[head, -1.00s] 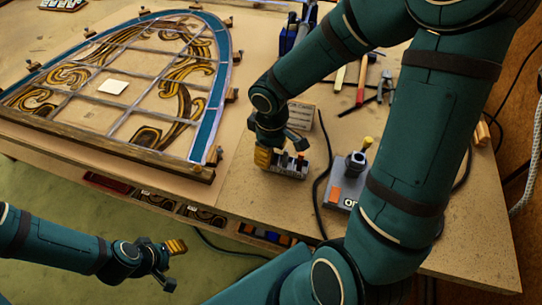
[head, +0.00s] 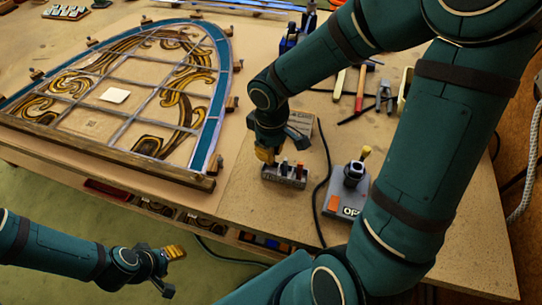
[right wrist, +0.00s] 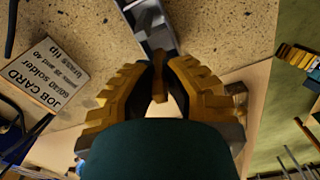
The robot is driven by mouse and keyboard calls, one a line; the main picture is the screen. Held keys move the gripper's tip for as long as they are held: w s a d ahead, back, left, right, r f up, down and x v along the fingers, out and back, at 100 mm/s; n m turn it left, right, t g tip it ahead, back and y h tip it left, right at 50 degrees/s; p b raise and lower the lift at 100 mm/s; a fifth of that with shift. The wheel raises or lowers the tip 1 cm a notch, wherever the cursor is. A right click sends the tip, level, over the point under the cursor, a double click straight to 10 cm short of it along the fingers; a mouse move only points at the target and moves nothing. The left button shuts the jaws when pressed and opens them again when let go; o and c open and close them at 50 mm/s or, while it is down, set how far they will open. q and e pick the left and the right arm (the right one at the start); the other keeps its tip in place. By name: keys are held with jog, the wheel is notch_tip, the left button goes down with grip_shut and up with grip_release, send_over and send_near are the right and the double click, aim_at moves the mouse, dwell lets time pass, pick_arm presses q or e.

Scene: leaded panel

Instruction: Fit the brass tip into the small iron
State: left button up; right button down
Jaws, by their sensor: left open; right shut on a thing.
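My right gripper (head: 266,155) is shut just above the left end of a grey tip block (head: 296,180). In the right wrist view its yellow fingers (right wrist: 158,75) are closed on a small brownish piece, the brass tip (right wrist: 159,89). The tip is mostly hidden between the fingers. Several small tips stand in the block, one with a red part. The small iron (head: 354,172) appears to be the dark, yellow-topped piece on the grey station to the right. My left gripper (head: 173,253) is open and empty, off the table at the lower left.
The grey station (head: 338,205) has an orange switch. A dark cable runs between block and station. A job card (right wrist: 42,73) stands behind the block. The arched leaded panel (head: 200,160) fills the left of the bench. Hand tools (head: 360,90) lie at the back right.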

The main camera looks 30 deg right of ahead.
notch_tip(320, 180, up, 7)
jog(key=d+p, duration=0.1)
jog(key=p, duration=0.1)
pick_arm(q)
notch_tip(320, 180, up, 9)
jog(key=w+p, duration=0.1)
jog(key=p, duration=0.4)
jog(key=shift+a+p, duration=0.25)
jog(key=shift+p, duration=0.15)
pick_arm(e)
jog(key=s+d+r+m, duration=0.2)
jog(key=s+d+m, duration=0.4)
jog(key=s+d, duration=0.1)
jog(key=s+d+r+m, duration=0.3)
jog(key=s+d+m, duration=0.3)
jog(key=s+d, duration=0.1)
jog(key=shift+s, duration=0.15)
pick_arm(q)
jog(key=shift+f, duration=0.1)
jog(key=shift+d+f+b, duration=0.15)
jog(key=shift+f+b, duration=2.4)
jog(key=shift+f, duration=0.25)
pick_arm(e)
jog(key=shift+f, duration=2.8)
pick_arm(q)
jog(key=shift+f+b, duration=1.8)
pick_arm(e)
jog(key=shift+f, duration=2.1)
